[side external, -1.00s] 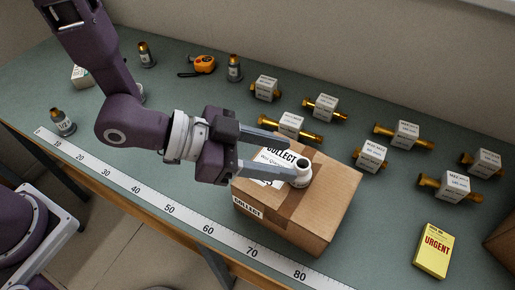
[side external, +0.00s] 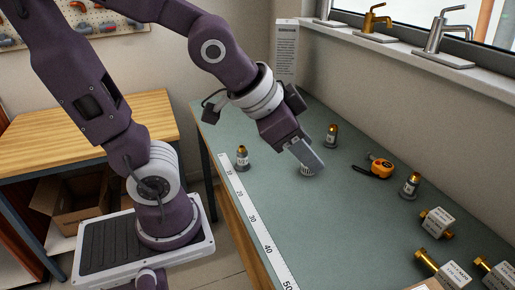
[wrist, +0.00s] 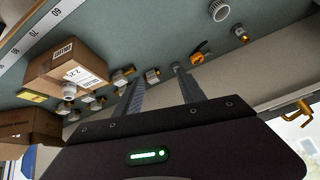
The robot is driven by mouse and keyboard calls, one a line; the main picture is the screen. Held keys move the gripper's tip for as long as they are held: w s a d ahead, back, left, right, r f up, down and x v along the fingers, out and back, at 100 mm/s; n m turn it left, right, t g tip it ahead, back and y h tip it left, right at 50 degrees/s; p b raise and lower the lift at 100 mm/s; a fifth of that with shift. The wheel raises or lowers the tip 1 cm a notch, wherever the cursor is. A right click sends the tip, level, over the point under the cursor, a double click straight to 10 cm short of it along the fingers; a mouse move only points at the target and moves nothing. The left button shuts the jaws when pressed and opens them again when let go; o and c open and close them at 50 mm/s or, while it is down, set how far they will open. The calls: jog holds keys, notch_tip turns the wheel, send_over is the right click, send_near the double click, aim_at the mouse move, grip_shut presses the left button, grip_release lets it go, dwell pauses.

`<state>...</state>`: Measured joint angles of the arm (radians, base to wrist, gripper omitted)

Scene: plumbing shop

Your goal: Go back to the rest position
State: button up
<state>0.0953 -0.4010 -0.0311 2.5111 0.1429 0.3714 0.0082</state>
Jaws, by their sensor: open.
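My gripper (side external: 308,157) is raised over the left part of the green bench, its fingers angled down and to the right. In the wrist view its two fingers (wrist: 157,83) are spread apart with nothing held between them. The cardboard box (wrist: 62,48) with a white label shows at the left of the wrist view, well away from the fingers.
Near my gripper on the bench are a white ribbed piece (side external: 306,171), small dark-based fittings (side external: 331,136) and an orange tape measure (side external: 374,168). Brass valves with tags (side external: 437,223) are at right. A ruler strip (side external: 252,221) runs along the front edge. Taps (side external: 444,42) stand on the sill.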

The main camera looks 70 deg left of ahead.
jog(key=s+a+r+n+g, duration=0.1)
jog(key=s+a+n+g, duration=0.1)
jog(key=s, duration=0.8)
jog(key=shift+s+r+n, duration=0.15)
jog(key=shift+s+n, duration=0.15)
jog(key=shift+n, duration=0.1)
